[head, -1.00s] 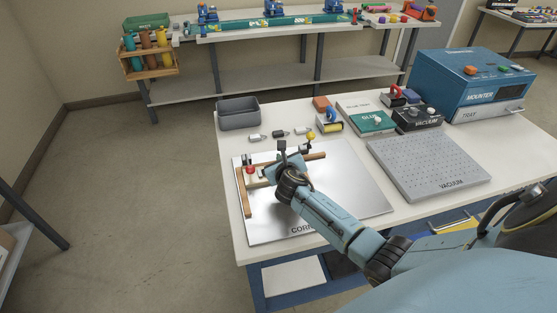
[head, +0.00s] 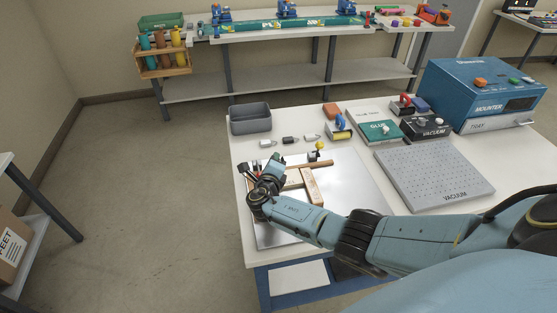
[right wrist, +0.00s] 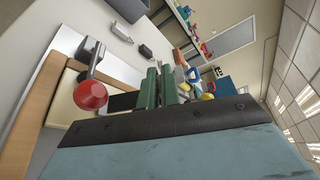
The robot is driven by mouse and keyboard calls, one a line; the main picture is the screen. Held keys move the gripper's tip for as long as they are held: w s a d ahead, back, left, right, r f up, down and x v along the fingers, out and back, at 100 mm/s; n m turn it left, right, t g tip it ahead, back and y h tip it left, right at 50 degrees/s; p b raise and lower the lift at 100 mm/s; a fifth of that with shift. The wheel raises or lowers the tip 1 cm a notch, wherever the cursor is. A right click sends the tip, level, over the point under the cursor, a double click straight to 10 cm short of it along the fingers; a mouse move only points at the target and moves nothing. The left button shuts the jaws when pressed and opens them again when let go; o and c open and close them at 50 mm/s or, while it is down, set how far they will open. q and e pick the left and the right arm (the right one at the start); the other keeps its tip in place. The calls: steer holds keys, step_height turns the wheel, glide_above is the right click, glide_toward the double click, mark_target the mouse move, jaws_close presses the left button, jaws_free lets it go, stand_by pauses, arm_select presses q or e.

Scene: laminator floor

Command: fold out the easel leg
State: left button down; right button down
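A wooden frame with a long strip (head: 335,164) and a shorter light-wood piece (head: 312,187) lies on the metal plate (head: 357,190). I cannot tell for sure which piece is the easel leg. My right gripper (head: 270,166) is over the left part of the frame and hides much of it. In the right wrist view its green fingers (right wrist: 164,88) are close together, with nothing seen between them. A red knob (right wrist: 90,96) stands beside the fingers, near a pale block (right wrist: 62,104) and a brown wooden strip (right wrist: 28,130). My left gripper is not in view.
A grey bin (head: 250,119) stands at the table's back left. Several small clamps lie in front of it. A perforated vacuum plate (head: 435,175) lies to the right, with a blue mounter (head: 485,95) behind it. The table's left edge is close to my gripper.

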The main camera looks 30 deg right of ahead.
steer(key=shift+w+a, duration=0.1)
steer(key=shift+a, duration=0.1)
stand_by(0.3)
steer(key=c, duration=1.6)
jaws_free()
steer(key=p+v, duration=0.3)
steer(key=v, duration=1)
steer(key=shift+a, duration=0.2)
